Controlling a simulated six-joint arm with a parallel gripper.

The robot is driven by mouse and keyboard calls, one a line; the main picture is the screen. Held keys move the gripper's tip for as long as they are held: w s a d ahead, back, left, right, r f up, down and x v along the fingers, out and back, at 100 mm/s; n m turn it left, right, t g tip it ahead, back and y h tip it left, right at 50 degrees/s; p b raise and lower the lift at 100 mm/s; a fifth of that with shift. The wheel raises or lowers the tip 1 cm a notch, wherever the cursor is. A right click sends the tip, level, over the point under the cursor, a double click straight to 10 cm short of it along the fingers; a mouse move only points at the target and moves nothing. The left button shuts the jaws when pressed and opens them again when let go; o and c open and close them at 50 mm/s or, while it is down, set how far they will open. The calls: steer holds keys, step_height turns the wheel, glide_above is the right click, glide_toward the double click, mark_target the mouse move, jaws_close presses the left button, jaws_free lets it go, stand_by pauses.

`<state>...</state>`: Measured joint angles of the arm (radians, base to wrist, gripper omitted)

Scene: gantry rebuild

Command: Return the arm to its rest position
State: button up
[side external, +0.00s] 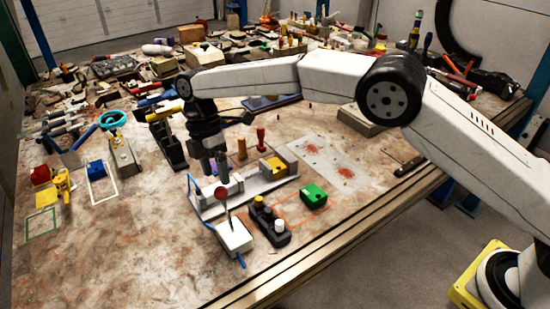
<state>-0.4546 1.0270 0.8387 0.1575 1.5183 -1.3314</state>
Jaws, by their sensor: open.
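My gripper (215,166) hangs from my arm, pointing down above the left part of a light grey fixture (262,185). Its fingers are dark and small in this view. They are open, and I see nothing held between them. The fixture carries a yellow block (273,166) near its right end and a white block at its left. I cannot tell whether the fingertips touch the white block.
In front are a white box with a red-tipped lever (234,238), a black block with knobs (270,225) and a green block (313,195). Red and brown pegs stand behind the fixture. Tools and clutter fill the back of the table. The front left surface is mostly clear.

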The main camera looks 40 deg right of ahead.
steer(key=shift+d+r+m, duration=0.1)
steer(key=shift+d+m, duration=0.2)
steer(key=shift+d, duration=0.15)
steer(key=s+d+m+t, duration=0.25)
steer(key=d+m, duration=0.25)
steer(key=d, duration=0.3)
steer(key=s+d+m+t, duration=0.1)
steer(key=s+d+m, duration=0.2)
steer(key=d+m, duration=0.35)
steer(key=s+d+f+m+t, duration=0.1)
steer(key=s+d+m, duration=0.3)
steer(key=s+d, duration=0.2)
steer(key=s+d+f+m+t, duration=0.1)
steer(key=s+d+m, duration=0.3)
steer(key=s, duration=0.7)
steer(key=d, duration=0.2)
steer(key=shift+s+d+f, duration=0.2)
steer(key=shift+d+f, duration=0.1)
